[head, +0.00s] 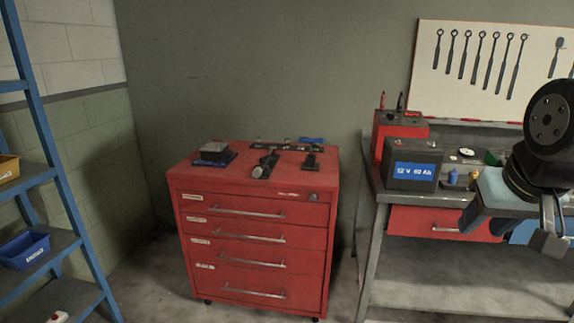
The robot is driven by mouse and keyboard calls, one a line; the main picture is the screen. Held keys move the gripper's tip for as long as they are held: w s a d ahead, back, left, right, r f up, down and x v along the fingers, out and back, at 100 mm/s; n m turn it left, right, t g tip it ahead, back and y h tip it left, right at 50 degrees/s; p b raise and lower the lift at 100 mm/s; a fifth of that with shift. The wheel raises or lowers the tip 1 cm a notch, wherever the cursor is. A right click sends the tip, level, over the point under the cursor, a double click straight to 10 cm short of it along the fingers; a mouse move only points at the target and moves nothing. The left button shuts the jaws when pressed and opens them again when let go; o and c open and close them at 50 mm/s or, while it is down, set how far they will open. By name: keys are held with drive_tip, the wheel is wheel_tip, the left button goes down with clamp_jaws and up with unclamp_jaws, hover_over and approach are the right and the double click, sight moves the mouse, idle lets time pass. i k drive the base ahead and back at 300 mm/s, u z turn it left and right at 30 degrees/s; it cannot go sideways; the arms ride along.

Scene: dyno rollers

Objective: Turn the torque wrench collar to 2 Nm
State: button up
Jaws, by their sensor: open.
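A dark tool (264,165) that looks like the torque wrench lies on top of the red tool cabinet (255,196). It is small in view, and I cannot read its collar or any scale. My gripper (549,240) is at the far right, in front of the workbench and well away from the cabinet. It is open, with nothing visible in it; part of my arm is cut off by the picture's right edge.
A black box on a blue base (215,153) and a dark stand (312,161) share the cabinet top. A battery (412,165) and a red charger (398,126) stand on the workbench. Blue shelving (45,130) is at left. Floor shows between cabinet and bench.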

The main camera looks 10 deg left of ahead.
sight(257, 173)
drive_tip(key=u, duration=0.3)
drive_tip(key=i, duration=1.05)
drive_tip(key=u, duration=0.85)
drive_tip(key=k, duration=0.85)
drive_tip(key=u, duration=0.15)
drive_tip(key=i, duration=0.9)
drive_tip(key=z, duration=0.1)
